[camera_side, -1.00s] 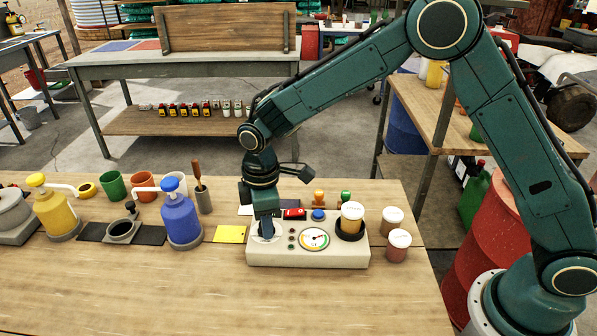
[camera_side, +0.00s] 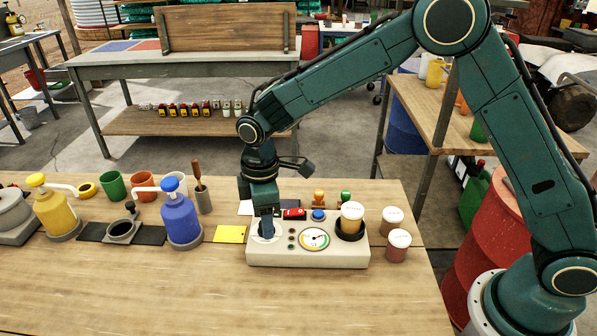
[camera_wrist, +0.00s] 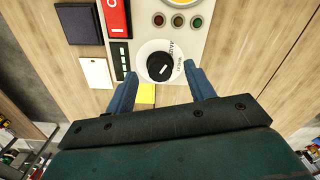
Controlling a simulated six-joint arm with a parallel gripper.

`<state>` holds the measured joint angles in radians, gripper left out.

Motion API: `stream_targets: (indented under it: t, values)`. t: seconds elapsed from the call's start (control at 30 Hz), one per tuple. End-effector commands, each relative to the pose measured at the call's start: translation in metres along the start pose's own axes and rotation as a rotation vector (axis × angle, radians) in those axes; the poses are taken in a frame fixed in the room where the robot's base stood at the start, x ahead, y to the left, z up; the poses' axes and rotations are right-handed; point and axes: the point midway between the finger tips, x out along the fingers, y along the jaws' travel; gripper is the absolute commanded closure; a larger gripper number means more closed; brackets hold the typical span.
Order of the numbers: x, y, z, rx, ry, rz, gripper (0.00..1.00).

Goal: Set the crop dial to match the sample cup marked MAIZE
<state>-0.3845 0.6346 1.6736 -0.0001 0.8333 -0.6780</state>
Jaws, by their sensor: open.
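The crop dial, a black knob (camera_wrist: 160,66) with a white pointer line on a pale lettered disc, sits on the left end of the beige meter box (camera_side: 310,257). In the side view my gripper (camera_side: 267,236) reaches down over that end and hides most of the dial. In the wrist view my gripper (camera_wrist: 161,72) is open, its blue fingers on either side of the knob with gaps showing. One sample cup (camera_side: 352,214) sits in the box's round well. Two more cups, one behind (camera_side: 392,216) and one in front (camera_side: 398,246), stand right of the box. Their labels are too small to read.
The box carries a round gauge (camera_side: 314,239), a red switch (camera_side: 294,214) and a blue button (camera_side: 318,215). A yellow card (camera_side: 230,234) and a blue pump bottle (camera_side: 181,220) stand to the left. The table's front is clear.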

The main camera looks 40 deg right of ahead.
Motion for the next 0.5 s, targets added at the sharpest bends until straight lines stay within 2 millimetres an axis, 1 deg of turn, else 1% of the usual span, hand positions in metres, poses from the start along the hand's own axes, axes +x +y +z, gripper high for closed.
stream_targets:
  t: [0.17,0.5]
  values:
    - [-0.023,0.0,-0.001,0.0,0.003,0.003,0.46]
    - [-0.081,0.0,-0.001,-0.001,0.004,0.003,0.46]
